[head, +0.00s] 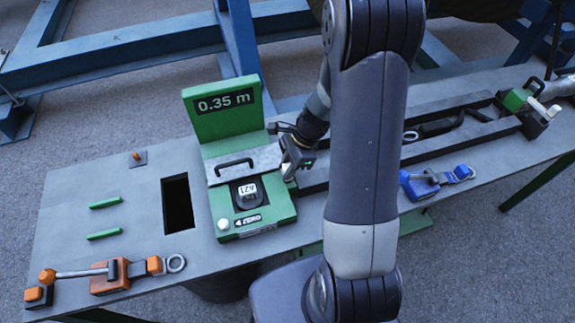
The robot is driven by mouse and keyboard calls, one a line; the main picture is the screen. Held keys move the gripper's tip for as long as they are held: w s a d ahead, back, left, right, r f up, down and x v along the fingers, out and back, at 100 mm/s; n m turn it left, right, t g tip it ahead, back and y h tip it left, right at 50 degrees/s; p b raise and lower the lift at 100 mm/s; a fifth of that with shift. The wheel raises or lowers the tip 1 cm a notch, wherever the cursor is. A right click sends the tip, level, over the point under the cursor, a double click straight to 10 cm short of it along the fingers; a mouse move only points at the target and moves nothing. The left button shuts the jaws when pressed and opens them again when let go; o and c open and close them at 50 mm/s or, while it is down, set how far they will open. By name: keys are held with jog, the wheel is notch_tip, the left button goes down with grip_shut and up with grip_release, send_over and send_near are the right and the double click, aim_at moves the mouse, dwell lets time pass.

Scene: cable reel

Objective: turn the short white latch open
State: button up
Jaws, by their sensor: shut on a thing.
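A green measuring unit (283,207) with a raised green panel reading 0.35 m (225,105) stands on the grey bench. A grey plate with a black handle (235,166) lies across it. My gripper (290,168) is at the unit's right side, by the right end of that plate. The short white latch (288,175) shows as a small pale piece at the fingertips. My gripper is shut on it; the fingers and wrist hide most of it, so its exact angle is not clear.
An orange clamp (110,275) sits at the bench's front left, a blue clamp (437,180) at right, and a green-and-black clamp (525,103) at far right. A rectangular opening (177,203) is left of the unit. My arm covers the bench's middle.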

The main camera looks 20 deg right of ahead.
jog(key=shift+n, duration=0.4)
jog(key=n+g, duration=0.1)
jog(key=n, duration=0.2)
jog(key=shift+n+g+b, duration=0.3)
jog(key=shift+g, duration=0.1)
jog(key=n+g+h, duration=0.1)
jog(key=n, duration=0.3)
jog(key=shift+n+b, duration=0.3)
jog(key=shift+b, duration=0.05)
jog(key=n, duration=0.2)
jog(key=n+g+h, duration=0.1)
jog(key=n, duration=0.1)
jog(key=shift+n+h+b, duration=0.3)
jog(key=shift+b, duration=0.05)
jog(key=shift+n+g+h, duration=0.3)
jog(key=shift+n+h, duration=0.6)
jog(key=shift+n, duration=1.3)
jog(key=o, duration=1)
jog(key=shift+b, duration=0.3)
jog(key=shift+r, duration=0.1)
